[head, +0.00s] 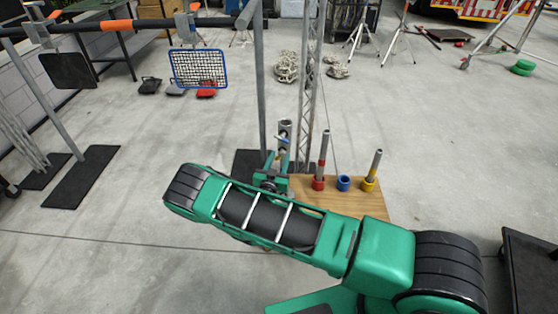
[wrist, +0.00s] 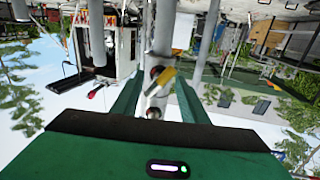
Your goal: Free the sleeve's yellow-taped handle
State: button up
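A grey metal sleeve (head: 285,127) stands upright on a post just beyond my gripper in the head view. In the wrist view the metal tube (wrist: 161,35) runs down between my fingers. A short yellow-taped handle (wrist: 166,77) sticks out from it at a slant, with dark reddish round parts beside it. My gripper (wrist: 158,90) is open, with one green finger on each side of the tube and handle, and a gap shows on both sides. In the head view my gripper (head: 280,160) is small and partly hidden by my own arm.
A tall upright and lattice truss (head: 309,80) stand close behind my gripper.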

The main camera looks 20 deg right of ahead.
jog(key=shift+c, duration=0.6)
grip_shut()
jog(key=shift+n, duration=0.3)
jog(key=n, duration=0.9)
jog(key=shift+n, duration=0.4)
jog(key=n, duration=1)
jog(key=shift+f+n, duration=0.1)
jog(key=shift+n, duration=0.2)
